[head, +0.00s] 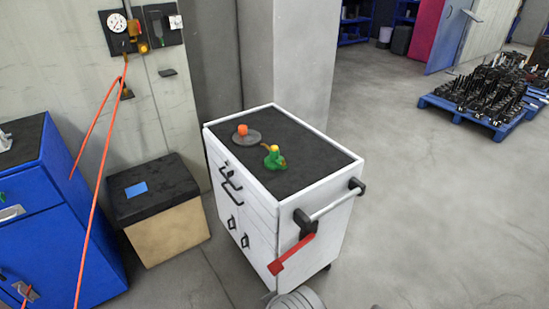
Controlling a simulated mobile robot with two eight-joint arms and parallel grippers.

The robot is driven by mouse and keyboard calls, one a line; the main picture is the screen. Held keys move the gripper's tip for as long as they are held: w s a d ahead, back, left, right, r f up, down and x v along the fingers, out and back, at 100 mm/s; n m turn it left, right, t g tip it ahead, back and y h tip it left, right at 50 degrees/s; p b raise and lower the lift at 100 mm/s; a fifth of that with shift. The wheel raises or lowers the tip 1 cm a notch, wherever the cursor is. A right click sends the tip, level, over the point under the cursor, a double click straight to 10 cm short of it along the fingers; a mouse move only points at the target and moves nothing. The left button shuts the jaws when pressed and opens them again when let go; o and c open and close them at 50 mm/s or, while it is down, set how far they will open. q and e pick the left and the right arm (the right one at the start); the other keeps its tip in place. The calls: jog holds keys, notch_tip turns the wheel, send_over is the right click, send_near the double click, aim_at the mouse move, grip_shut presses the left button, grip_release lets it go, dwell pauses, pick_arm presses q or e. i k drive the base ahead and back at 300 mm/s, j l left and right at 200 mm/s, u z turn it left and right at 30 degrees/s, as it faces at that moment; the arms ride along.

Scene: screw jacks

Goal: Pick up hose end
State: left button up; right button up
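A thin orange-red hose (91,210) hangs from the wall panel at the upper left. One strand runs down past the bottom edge of the view. Another strand slants left and disappears at the edge of the blue cabinet. I cannot make out a hose end; it may be hidden or out of view. Neither of my grippers shows in the head view.
A blue cabinet (75,243) and a box with a black lid (160,197) stand at the left. A white cart (245,212) holds a green object (274,160) and an orange-topped one (242,130).

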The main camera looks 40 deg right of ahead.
aim_at(125, 91)
jog(key=i+u, duration=0.15)
jog(key=i, duration=0.35)
jog(key=i+l+u, duration=0.15)
jog(key=i, duration=0.3)
jog(key=i+l+u, duration=0.15)
jog(key=i, duration=0.35)
jog(key=i+l+u, duration=0.2)
jog(key=i, duration=0.25)
